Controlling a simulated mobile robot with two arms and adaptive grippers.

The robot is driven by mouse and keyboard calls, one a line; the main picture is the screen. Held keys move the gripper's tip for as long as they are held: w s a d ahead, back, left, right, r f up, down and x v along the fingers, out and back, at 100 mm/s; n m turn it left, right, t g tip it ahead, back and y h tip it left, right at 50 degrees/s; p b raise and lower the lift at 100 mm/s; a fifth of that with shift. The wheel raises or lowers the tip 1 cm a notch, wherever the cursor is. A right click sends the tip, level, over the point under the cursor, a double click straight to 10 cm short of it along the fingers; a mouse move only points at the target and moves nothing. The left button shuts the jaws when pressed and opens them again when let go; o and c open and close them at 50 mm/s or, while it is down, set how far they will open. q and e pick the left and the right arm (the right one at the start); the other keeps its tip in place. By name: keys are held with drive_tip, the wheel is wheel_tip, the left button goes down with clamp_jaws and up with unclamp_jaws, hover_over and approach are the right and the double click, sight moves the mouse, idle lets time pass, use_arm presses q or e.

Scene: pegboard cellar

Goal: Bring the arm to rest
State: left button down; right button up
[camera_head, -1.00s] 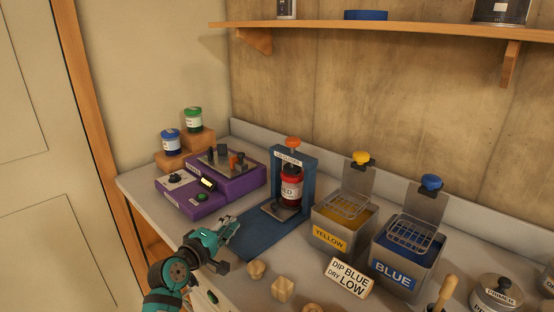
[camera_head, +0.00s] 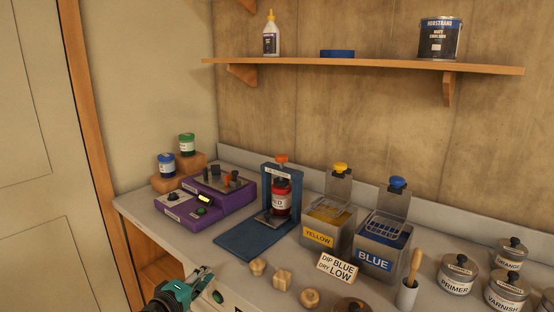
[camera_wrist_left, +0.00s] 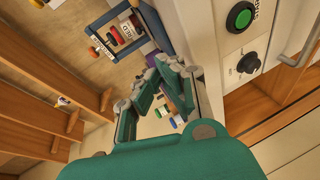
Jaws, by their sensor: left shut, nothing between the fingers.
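My left gripper (camera_head: 203,277) is teal with grey fingers and shows low in the head view, at the front edge of the bench. It is shut and empty, and it touches nothing that I can see. In the left wrist view the gripper (camera_wrist_left: 139,104) reaches up the middle with its fingers together. Only the end of the left arm shows at the bottom of the head view. My right gripper is in neither view.
The bench (camera_head: 188,240) holds a purple device (camera_head: 203,200), a blue stand with a red can (camera_head: 282,196), a yellow tank (camera_head: 322,238), a blue tank (camera_head: 375,259), a sign (camera_head: 337,268) and several wooden pieces.

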use_arm(q)
drive_tip(key=s+d+f+m+g+y, duration=0.1)
drive_tip(key=s+f+m+g, duration=0.25)
drive_tip(key=s+f, duration=0.35)
drive_tip(key=s+d+f+m+g+y, duration=0.15)
drive_tip(key=s+f+m, duration=0.35)
drive_tip(key=s, duration=0.5)
drive_tip(key=s+a+f+m+g+y, duration=0.1)
drive_tip(key=s+a+f+m+g, duration=0.15)
drive_tip(key=s, duration=0.85)
drive_tip(key=s+a+f+m+g+y, duration=0.15)
drive_tip(key=s+g, duration=0.25)
drive_tip(key=s, duration=0.7)
wheel_tip(320, 180, down, 26)
drive_tip(key=s+g, duration=0.1)
drive_tip(key=s, duration=0.1)
drive_tip(key=s+a+f+m+g, duration=0.1)
drive_tip(key=s+a+f, duration=0.2)
drive_tip(key=s+f, duration=1.3)
drive_tip(key=shift+s+a+y, duration=0.2)
drive_tip(key=shift+y, duration=0.1)
